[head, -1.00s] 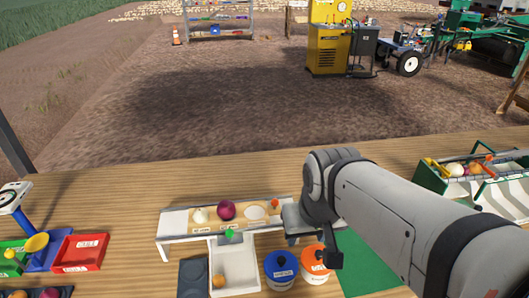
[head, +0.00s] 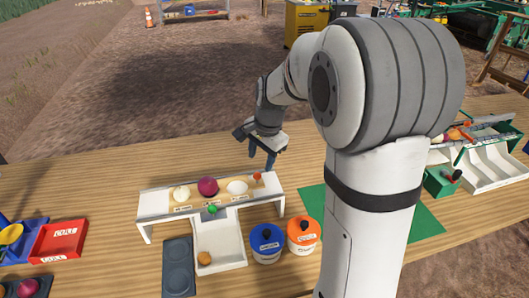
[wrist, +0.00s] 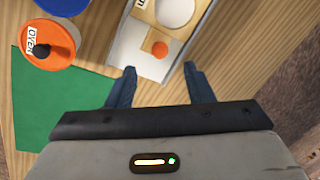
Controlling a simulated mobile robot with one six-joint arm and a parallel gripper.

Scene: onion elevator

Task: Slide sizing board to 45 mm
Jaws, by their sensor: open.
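A tan sizing board (head: 222,192) lies on a white raised stand (head: 146,207) on the table. An orange-red knob (head: 257,176) stands at its right end; the knob also shows in the wrist view (wrist: 160,48). A pale onion (head: 181,193) and a purple onion (head: 208,186) sit along the board. A white round spot (head: 237,187) is at its right. The board's size labels are too small to read. My gripper (wrist: 160,71) is open and empty, above the stand's right end. In the wrist view its fingers lie either side of the knob's line, short of it.
A green knob (head: 212,209) sits at the stand's front, above a white chute (head: 222,255) holding an orange-brown ball. Blue-lidded (head: 267,239) and orange-lidded (head: 303,231) pots stand to the right. A red tray (head: 60,240) is at left. My arm hides part of the green mat (head: 424,226).

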